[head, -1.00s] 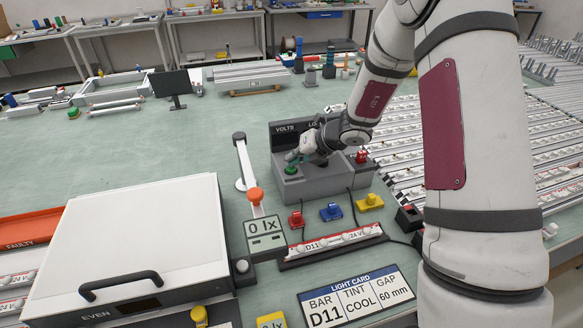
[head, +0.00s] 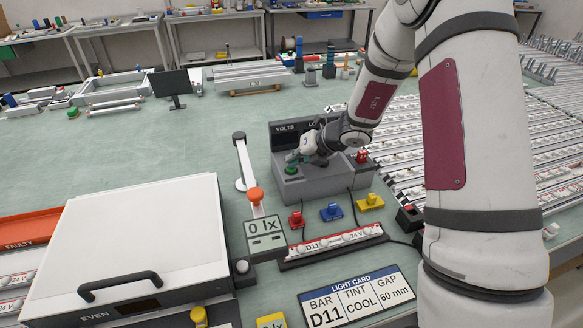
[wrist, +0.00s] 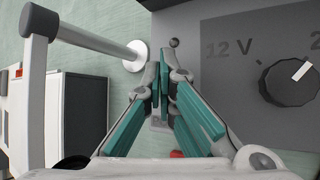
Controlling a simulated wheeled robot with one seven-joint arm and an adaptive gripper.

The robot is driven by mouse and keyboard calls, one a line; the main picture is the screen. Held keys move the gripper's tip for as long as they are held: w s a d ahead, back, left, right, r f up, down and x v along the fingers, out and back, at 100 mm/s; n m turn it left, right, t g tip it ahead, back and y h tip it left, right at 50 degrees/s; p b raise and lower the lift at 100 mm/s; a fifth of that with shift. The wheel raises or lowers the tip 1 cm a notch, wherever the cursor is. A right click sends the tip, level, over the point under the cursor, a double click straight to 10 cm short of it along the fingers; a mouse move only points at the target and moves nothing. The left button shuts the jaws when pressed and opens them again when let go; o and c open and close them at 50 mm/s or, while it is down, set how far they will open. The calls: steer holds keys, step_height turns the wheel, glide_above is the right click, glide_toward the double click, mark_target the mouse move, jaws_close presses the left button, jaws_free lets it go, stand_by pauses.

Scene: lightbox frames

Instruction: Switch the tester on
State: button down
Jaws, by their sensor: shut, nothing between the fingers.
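The tester (head: 330,184) is a grey box on the bench with a dark upright panel (head: 284,130) lettered VOLTS; no lit reading shows on it. A green button (head: 291,170) sits on its top at the left. My gripper (head: 291,158) is just above and behind this button; I cannot tell whether it touches. In the wrist view my gripper (wrist: 164,72) has its teal-padded fingers together and empty, over the left edge of the tester's grey top (wrist: 225,85). A black knob (wrist: 290,78) and "12 V" show to the right. The fingers hide what lies under them.
A meter (head: 265,228) reads 0 lx. A white-lidded box (head: 140,235) fills the left front.

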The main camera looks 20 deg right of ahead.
steer(key=shift+f, duration=0.3)
steer(key=shift+r, duration=0.45)
step_height(320, 180, up, 2)
steer(key=shift+s+r+p, duration=0.1)
steer(key=shift+r+p, duration=0.05)
steer(key=shift+p, duration=0.8)
steer(key=shift+r+p, duration=1)
steer(key=shift+r, duration=0.9)
